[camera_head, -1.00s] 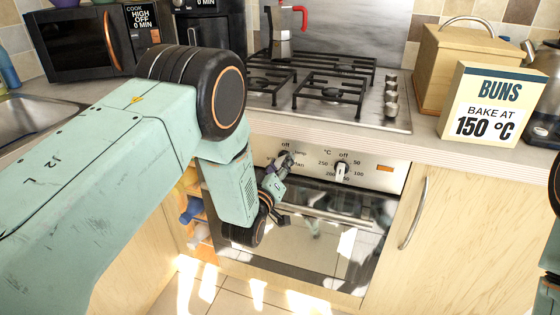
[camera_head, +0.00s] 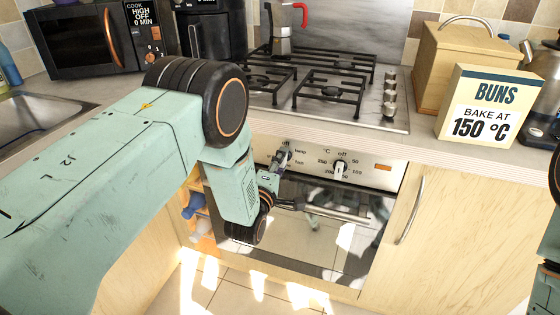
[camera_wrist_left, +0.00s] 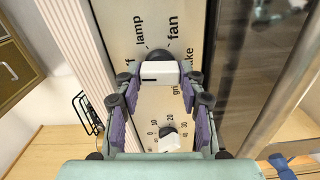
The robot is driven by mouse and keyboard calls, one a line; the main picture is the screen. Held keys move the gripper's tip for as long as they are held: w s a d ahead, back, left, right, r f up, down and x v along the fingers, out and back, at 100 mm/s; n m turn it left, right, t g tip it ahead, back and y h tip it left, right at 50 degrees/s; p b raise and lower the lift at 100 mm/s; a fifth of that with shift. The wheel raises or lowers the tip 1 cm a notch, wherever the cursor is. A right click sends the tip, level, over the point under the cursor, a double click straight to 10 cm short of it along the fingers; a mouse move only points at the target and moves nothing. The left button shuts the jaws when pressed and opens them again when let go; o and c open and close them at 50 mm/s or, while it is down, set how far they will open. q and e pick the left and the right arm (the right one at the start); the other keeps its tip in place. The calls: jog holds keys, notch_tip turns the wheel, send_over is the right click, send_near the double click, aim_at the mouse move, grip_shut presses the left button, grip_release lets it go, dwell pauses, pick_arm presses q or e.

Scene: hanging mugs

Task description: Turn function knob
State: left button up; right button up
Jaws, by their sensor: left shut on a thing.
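The function knob (camera_wrist_left: 158,72) is a white bar on a dark round base on the oven's front panel, with labels such as lamp and fan around it. My left gripper (camera_wrist_left: 160,86) is shut on this knob, its purple-padded fingers on both sides of the bar. In the head view, the left gripper (camera_head: 282,160) is at the panel's left end and mostly covers the knob. The temperature knob (camera_head: 340,169) stands to its right, with its own dial marks. My right gripper is not in view; only part of that arm shows at the right edge.
The oven handle (camera_head: 325,211) runs just below the panel, close to the left wrist. A timer knob (camera_wrist_left: 170,140) shows in the wrist view. The hob (camera_head: 330,92) is above. A sign (camera_head: 486,108) reads "BUNS BAKE AT 150 °C".

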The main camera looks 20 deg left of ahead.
pick_arm(q)
jog(key=shift+d+n, duration=0.1)
jog(key=shift+n, duration=0.5)
jog(key=o, duration=1.2)
jog(key=shift+c, duration=0.2)
jog(key=shift+s, duration=0.1)
jog(key=s, duration=1.2)
jog(key=shift+a, duration=0.25)
jog(key=shift+w, duration=0.1)
